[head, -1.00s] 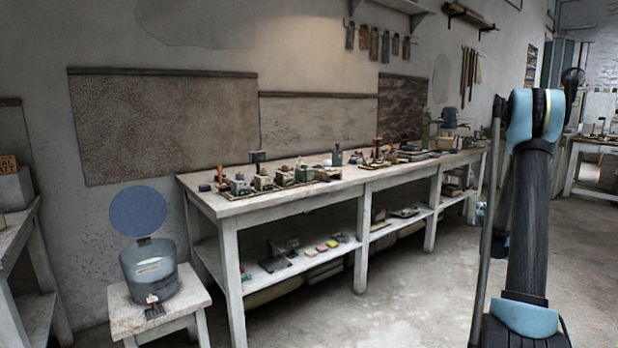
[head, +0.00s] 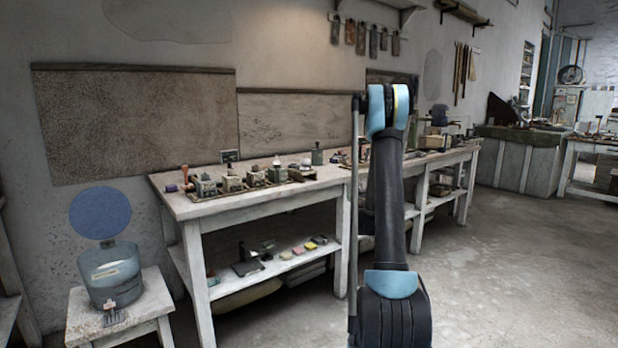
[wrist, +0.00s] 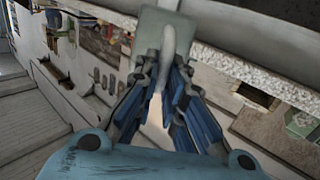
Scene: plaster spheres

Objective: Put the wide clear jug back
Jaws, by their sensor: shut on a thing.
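My gripper (wrist: 163,98) shows in the wrist view with its blue-padded fingers closed around the lower end of a pale, upright, handle-like piece. Behind that piece is a squarish, grey-green, see-through-looking body, which looks like the wide clear jug (wrist: 150,28). Its far side and any contents are hidden. In the head view my arm stands upright right of centre, and neither the gripper nor the held thing shows there.
A long white workbench (head: 225,200) runs along the wall, with several small tools and blocks on top and a shelf below. A blue-grey tub (head: 110,275) with a raised round lid (head: 100,213) stands on a stool (head: 145,308) at left. The floor (head: 510,265) at right is clear.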

